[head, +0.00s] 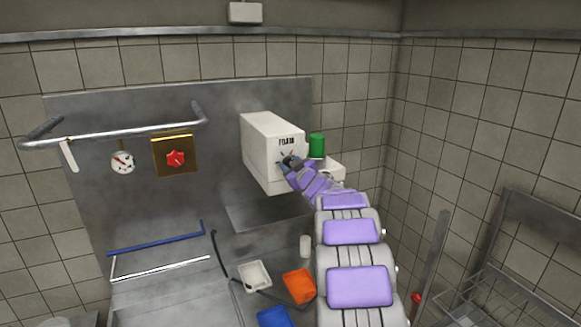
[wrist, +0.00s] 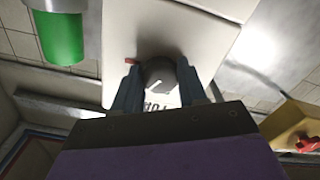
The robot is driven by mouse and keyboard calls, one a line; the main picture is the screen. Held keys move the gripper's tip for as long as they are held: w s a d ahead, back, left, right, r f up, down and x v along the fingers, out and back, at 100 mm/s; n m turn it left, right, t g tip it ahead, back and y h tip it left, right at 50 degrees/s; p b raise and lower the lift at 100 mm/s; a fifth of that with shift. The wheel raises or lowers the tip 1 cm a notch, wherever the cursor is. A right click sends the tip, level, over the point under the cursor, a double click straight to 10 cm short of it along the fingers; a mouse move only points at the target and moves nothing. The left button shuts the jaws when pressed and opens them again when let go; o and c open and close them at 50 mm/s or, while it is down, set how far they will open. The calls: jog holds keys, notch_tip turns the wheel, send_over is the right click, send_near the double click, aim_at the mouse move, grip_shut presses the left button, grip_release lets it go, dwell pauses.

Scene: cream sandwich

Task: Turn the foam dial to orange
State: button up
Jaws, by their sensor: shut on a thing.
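The foam dispenser (head: 262,140) is a white box with "FOAM" on its front, mounted on the steel back panel. In the wrist view its foam dial (wrist: 158,71) is a dark grey round knob with a pale pointer line. My gripper (head: 288,163) is at the front of the box, below the lettering. In the wrist view my gripper (wrist: 160,84) has one blue-grey finger on each side of the dial, shut on it. A small orange-red mark (wrist: 117,67) shows beside the left finger. The fingers and wrist hide the other dial marks.
A green cylinder (head: 317,145) stands right of the box. White, orange (head: 299,286) and blue containers are below.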

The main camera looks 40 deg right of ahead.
jog(key=o, duration=1.1)
jog(key=shift+c, duration=0.2)
jog(key=shift+s, duration=0.1)
jog(key=b+v, duration=0.2)
jog(key=v, duration=1.5)
jog(key=shift+f+b, duration=0.2)
jog(key=shift+b, duration=0.2)
jog(key=shift+d, duration=0.2)
